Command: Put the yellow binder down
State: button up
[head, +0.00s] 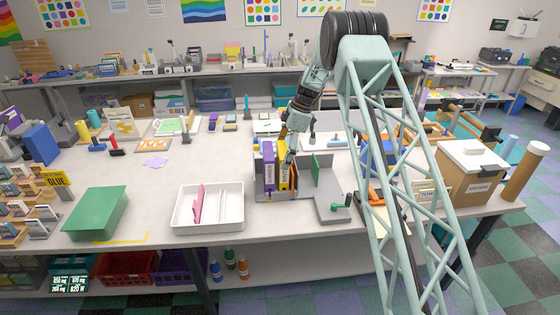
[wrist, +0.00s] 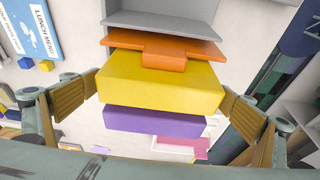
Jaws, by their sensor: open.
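The yellow binder (head: 283,176) stands upright between a purple binder (head: 268,168) and an orange divider-like piece. In the wrist view the yellow binder (wrist: 160,82) fills the middle, with the orange piece (wrist: 165,48) above it and the purple binder (wrist: 155,121) below it. My gripper (wrist: 160,96) is open, with one finger pad at each end of the yellow binder. The pads are very close to it; I cannot tell whether they touch. In the head view my gripper (head: 290,148) is at the top of the binder, which partly hides behind it.
A white tray (head: 228,222) with a pink divider stands to the left, and a green box (head: 97,214) farther left.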

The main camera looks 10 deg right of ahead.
jog(key=v, duration=0.8)
jog(key=shift+d+r+b, duration=0.1)
jog(key=shift+r+b, duration=0.1)
jog(key=shift+b, duration=0.2)
jog(key=shift+r, duration=0.35)
